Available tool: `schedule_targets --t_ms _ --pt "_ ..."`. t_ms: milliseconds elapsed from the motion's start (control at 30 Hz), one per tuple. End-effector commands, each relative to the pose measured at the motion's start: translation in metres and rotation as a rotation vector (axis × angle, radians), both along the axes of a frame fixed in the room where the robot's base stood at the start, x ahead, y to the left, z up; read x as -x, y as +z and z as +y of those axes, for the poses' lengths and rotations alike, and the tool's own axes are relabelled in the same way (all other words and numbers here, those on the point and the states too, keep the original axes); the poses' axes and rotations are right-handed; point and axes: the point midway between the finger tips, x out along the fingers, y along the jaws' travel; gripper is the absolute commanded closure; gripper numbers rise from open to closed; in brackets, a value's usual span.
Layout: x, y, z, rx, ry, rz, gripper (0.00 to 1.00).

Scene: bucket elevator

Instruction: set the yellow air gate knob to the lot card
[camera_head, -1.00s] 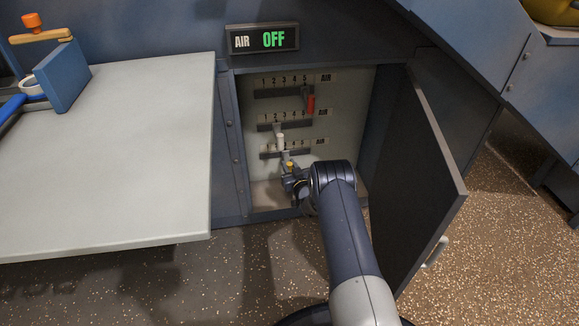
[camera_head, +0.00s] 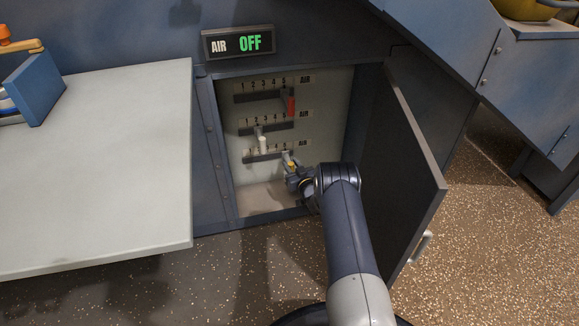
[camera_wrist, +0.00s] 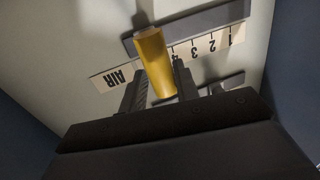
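The yellow air gate knob (camera_wrist: 153,62) is on the lowest slider in the open cabinet. In the wrist view it stands between the two fingers of my gripper (camera_wrist: 158,88), which close on its sides. The scale strip (camera_wrist: 205,47) behind it appears upside down. The knob is just past the 4, toward the AIR label, and the 5 is hidden behind it. In the head view only a bit of yellow knob (camera_head: 290,164) shows at my gripper (camera_head: 293,172). No lot card is seen.
Above are a white knob (camera_head: 262,145) on the middle slider and a red knob (camera_head: 291,105) on the top one. A display (camera_head: 239,43) reads AIR OFF. The open cabinet door (camera_head: 412,170) stands right of my arm. A grey tabletop (camera_head: 100,170) is at left.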

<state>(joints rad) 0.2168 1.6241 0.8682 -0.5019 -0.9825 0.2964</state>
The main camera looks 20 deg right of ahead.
Motion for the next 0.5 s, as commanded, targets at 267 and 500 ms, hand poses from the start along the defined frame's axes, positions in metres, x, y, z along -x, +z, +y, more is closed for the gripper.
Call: schedule_targets --t_ms 267,500 --pt "0.0003 -0.0005 -0.0004 0.0 -0.001 0.0 0.58" --pt "0.0057 0.0011 -0.0013 0.0 0.0 0.001 0.58"
